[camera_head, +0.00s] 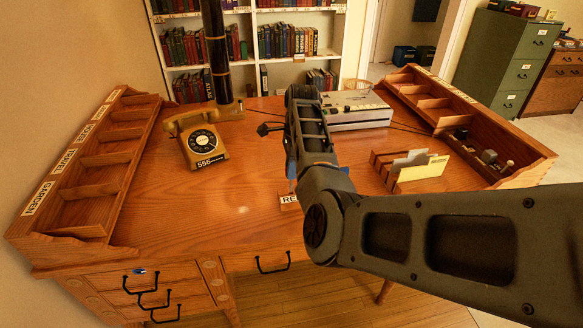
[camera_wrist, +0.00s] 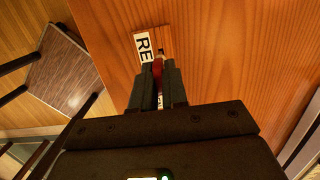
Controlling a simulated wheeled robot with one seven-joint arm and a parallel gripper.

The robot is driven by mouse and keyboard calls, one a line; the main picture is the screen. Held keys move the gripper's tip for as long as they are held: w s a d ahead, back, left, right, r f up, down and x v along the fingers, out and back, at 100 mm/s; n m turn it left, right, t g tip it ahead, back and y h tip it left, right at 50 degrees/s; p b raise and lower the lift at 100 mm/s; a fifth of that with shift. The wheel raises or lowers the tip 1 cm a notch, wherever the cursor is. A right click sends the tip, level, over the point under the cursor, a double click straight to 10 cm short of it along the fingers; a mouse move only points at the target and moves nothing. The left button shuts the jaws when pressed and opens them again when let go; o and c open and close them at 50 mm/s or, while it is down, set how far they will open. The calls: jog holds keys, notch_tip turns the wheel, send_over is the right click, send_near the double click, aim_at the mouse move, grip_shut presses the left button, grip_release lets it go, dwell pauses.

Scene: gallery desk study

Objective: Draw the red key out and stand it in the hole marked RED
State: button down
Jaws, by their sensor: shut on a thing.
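My gripper (camera_wrist: 158,74) shows in the wrist view, its two dark fingers shut on the red key (camera_wrist: 157,68), of which only a small red part shows between the fingertips. The fingertips are right beside a white label (camera_wrist: 143,47) that reads RE, its last letter covered. The label is on a small wooden block (camera_wrist: 166,38) on the desk. Whether the key is in the hole or just above it, I cannot tell. In the head view the RE label (camera_head: 289,199) shows near the desk's front edge, partly behind my arm, which hides most of my gripper and the key.
The desk (camera_head: 220,205) is clear left of the block. A telephone (camera_head: 196,138) stands at the back left, a grey machine (camera_head: 350,108) at the back. A letter rack (camera_head: 385,168) with cards is to the right. Pigeonhole racks (camera_head: 95,165) line both sides.

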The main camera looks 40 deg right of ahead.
jog(key=shift+f+b, duration=0.65)
jog(key=shift+f, duration=0.7)
jog(key=c, duration=0.6)
grip_release()
jog(key=shift+r+p, duration=1.35)
jog(key=shift+r, duration=2.7)
jog(key=shift+s, duration=0.1)
